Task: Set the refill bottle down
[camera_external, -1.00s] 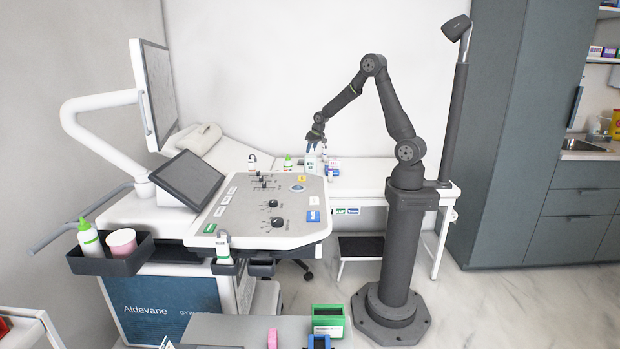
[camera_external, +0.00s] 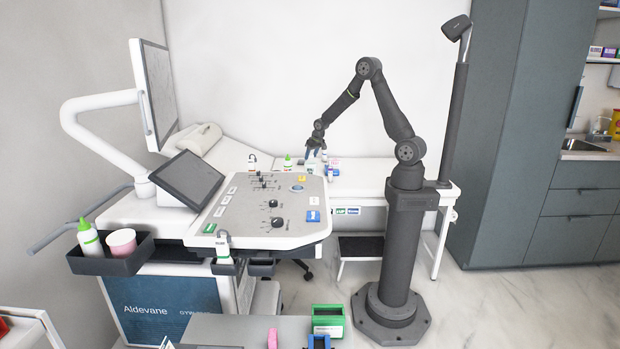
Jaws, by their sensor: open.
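My gripper (camera_external: 314,152) is at the far side of the room, low over the white bench and just beyond the back edge of the console. It is open, its jaws pointing down. A small pale bottle (camera_external: 311,167), which looks like the refill bottle, stands upright directly below the jaws. The console edge hides its base, and the view is too small to show whether the jaws touch it.
A green-capped bottle (camera_external: 288,162) and a black-topped bottle (camera_external: 252,162) stand to the left. A small box (camera_external: 334,167) is close on the right. The ultrasound console (camera_external: 265,215) fills the foreground. The bench (camera_external: 375,181) is clear further right.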

